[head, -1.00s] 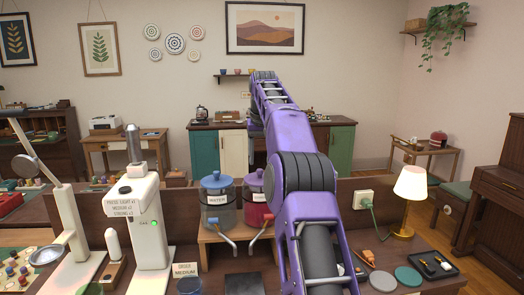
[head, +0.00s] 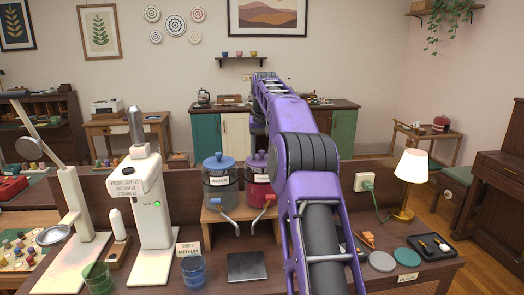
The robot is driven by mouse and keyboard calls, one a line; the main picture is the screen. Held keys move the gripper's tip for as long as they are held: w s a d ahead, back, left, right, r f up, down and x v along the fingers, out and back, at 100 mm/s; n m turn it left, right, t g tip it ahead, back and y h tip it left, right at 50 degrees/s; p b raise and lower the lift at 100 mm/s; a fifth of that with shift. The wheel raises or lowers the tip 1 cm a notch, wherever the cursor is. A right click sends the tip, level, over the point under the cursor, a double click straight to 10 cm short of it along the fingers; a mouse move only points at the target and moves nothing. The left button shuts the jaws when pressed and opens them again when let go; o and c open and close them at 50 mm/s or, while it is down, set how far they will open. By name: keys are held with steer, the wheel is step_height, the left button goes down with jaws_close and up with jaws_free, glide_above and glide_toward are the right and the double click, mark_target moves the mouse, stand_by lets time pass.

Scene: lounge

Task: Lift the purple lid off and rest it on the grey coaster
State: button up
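The purple lid (head: 256,163) sits on the dark pink jar (head: 258,188) of the right-hand dispenser, partly covered by my arm. The grey coaster (head: 381,261) lies flat at the right front of the counter, with nothing on it. My purple arm reaches forward over the counter and passes just right of the pink jar. My gripper is not visible; the arm's far end is hidden behind its own links.
A blue-lidded water dispenser (head: 219,180) stands left of the pink jar on a wooden stand (head: 210,214). A green coaster (head: 407,256), a black tray (head: 433,246) and a lit lamp (head: 411,170) are near the grey coaster.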

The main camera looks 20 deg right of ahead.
steer(key=shift+s+f, duration=0.1)
steer(key=shift+f, duration=0.7)
jaws_close()
steer(key=shift+r, duration=0.7)
steer(key=shift+w+r, duration=0.25)
steer(key=shift+r, duration=0.25)
steer(key=shift+r, duration=0.1)
